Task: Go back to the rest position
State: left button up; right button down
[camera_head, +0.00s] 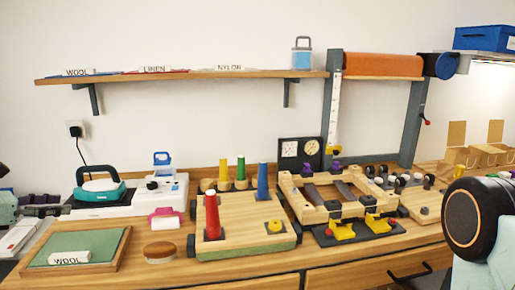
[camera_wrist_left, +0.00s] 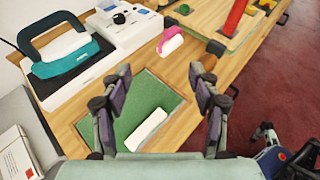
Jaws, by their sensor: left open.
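My left gripper (camera_wrist_left: 160,86) is open in the left wrist view, its two dark fingers with purple pads spread apart and nothing between them. It is above the wooden tray with a green mat (camera_wrist_left: 165,92), on which a white card (camera_wrist_left: 146,131) lies. In the head view only part of the left gripper (camera_head: 32,199) shows at the far left edge, left of the tray (camera_head: 120,244) with the WOOL card (camera_head: 69,258). A black round joint of my right arm (camera_head: 480,220) shows at the right edge of the head view; the right gripper itself is not visible.
A shelf (camera_head: 190,76) runs above. Red floor (camera_wrist_left: 285,85) is open beyond the front edge.

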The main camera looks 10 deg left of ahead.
pick_arm(q)
jog(key=w+d+f+m+y, duration=0.3)
jog(key=w+m+y, duration=0.1)
jog(key=m, duration=0.3)
jog(key=s+d+f+m+g+b, duration=0.1)
jog(key=s+d+f+m, duration=0.1)
jog(key=d+f+m, duration=0.2)
jog(key=s+d+f+m+g+y+b, duration=0.1)
jog(key=s+d+f+m, duration=0.1)
jog(key=d+f+m, duration=0.2)
jog(key=s+d+f+m+g+y+b, duration=0.1)
jog(key=d+f+m, duration=0.3)
jog(key=d+f, duration=0.4)
jog(key=shift+s+d+g+b, duration=0.4)
jog(key=shift+d+b, duration=0.15)
jog(key=shift+d, duration=0.2)
jog(key=s+d+f+m+g+b, duration=0.2)
jog(key=s+f, duration=0.5)
jog(key=s, duration=0.4)
jog(key=s+d+f+m+g+b, duration=0.2)
jog(key=s+d+f+m, duration=0.3)
jog(key=s, duration=0.6)
jog(key=s+d+f+m+g+b, duration=0.2)
jog(key=s+d+f+m+g, duration=0.2)
jog(key=s+f, duration=0.6)
jog(key=s+d, duration=0.2)
jog(key=shift+d, duration=0.4)
